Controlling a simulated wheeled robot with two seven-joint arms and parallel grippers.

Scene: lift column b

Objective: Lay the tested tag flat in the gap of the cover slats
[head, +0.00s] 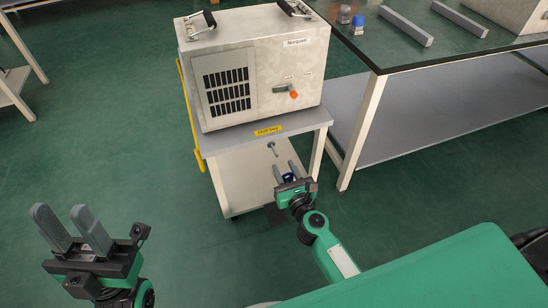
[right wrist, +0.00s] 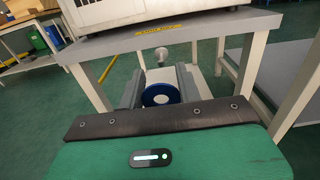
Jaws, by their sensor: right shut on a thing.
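My right gripper (head: 286,170) is beside the front of the trolley, below its top. It is shut on a round blue disc with a pale centre, probably the tag. In the right wrist view the disc (right wrist: 162,95) stands upright between the two grey fingers (right wrist: 159,85). My left gripper (head: 66,222) is open and empty over the floor at lower left. Two long grey slats (head: 405,26) (head: 460,19) lie apart on the bench top at upper right, with bare dark surface between them.
A metal cabinet (head: 315,65) with a black grille and orange knob stands on the grey trolley (head: 235,143), which has a yellow label. The bench (head: 385,60) also holds small blue-capped containers (head: 357,22). Green floor (head: 110,110) is clear at left.

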